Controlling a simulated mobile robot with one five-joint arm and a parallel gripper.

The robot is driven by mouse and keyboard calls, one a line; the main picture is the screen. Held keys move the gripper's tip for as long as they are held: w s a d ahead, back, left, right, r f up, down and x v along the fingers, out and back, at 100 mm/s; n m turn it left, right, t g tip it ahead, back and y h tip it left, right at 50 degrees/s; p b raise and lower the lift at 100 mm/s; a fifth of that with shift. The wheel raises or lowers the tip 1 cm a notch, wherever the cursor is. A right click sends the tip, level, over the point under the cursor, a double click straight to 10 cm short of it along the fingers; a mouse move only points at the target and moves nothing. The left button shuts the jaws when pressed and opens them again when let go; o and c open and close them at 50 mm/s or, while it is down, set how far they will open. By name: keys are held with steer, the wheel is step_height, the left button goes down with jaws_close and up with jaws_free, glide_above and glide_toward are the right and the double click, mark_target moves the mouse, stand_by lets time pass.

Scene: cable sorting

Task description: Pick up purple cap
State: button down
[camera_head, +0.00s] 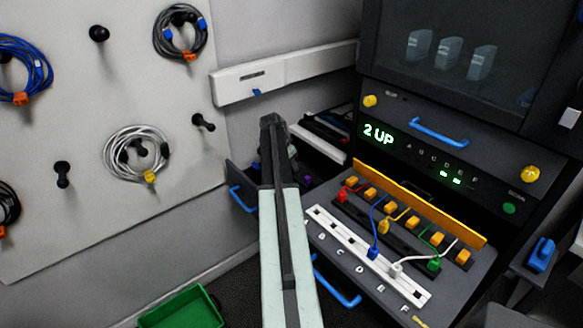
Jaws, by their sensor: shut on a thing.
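A small purple piece (307,178), which may be the purple cap, shows just right of my arm in the dark space beside the open drawer (240,190). It is too small and shaded to tell its shape. My pale green and dark arm rises from the bottom middle to a dark end in front of the drawer. My gripper's jaws cannot be made out and seem hidden behind the arm. What they hold cannot be seen, nor whether the purple piece touches them. My arm covers much of the drawer.
A sloped panel with a white socket strip (335,232), colored plugs and a yellow rail (420,203) lies right of my arm. A dark console (440,140) reading "2 UP" stands behind it. Cable coils (137,153) hang on the left wall. A green bin (182,308) sits low left.

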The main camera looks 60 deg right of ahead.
step_height(320, 180, up, 4)
steer(key=p, duration=0.4)
steer(key=shift+r, duration=0.1)
steer(key=s+a, duration=0.3)
steer(key=a, duration=0.1)
steer(key=s+a, duration=0.7)
steer(key=a, duration=0.1)
steer(key=shift+s+r, duration=0.3)
steer(key=shift+s, duration=0.05)
steer(key=shift+r+p, duration=1.75)
steer(key=shift+p, duration=0.25)
